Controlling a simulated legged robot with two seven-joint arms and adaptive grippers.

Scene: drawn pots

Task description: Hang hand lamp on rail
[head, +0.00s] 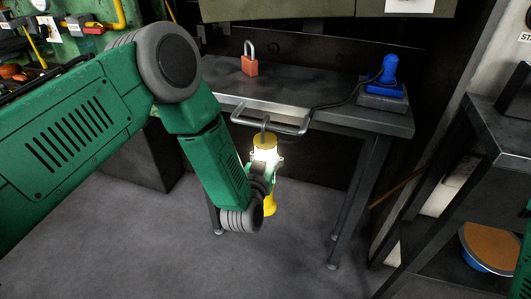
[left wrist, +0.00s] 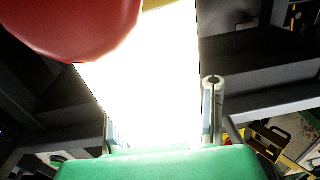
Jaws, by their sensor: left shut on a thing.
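The hand lamp (head: 265,146) is yellow with a brightly glowing middle and a grey hook on top. It hangs roughly upright in front of the table. My left gripper (head: 266,163) is shut on it around its glowing part; the yellow handle shows below. The hook overlaps the metal rail (head: 290,129) on the table's front edge, but I cannot tell whether it rests on it. In the left wrist view the lamp (left wrist: 150,75) is a white glare between my fingers, which hides its detail. My right gripper is in neither view.
The dark table (head: 375,118) carries a red padlock (head: 250,66) and a blue handled device (head: 388,78) with a cable. A dark shelf unit (head: 470,150) stands at the right. The grey floor in front is clear. A red rounded shape (left wrist: 70,25) fills the wrist view's upper left.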

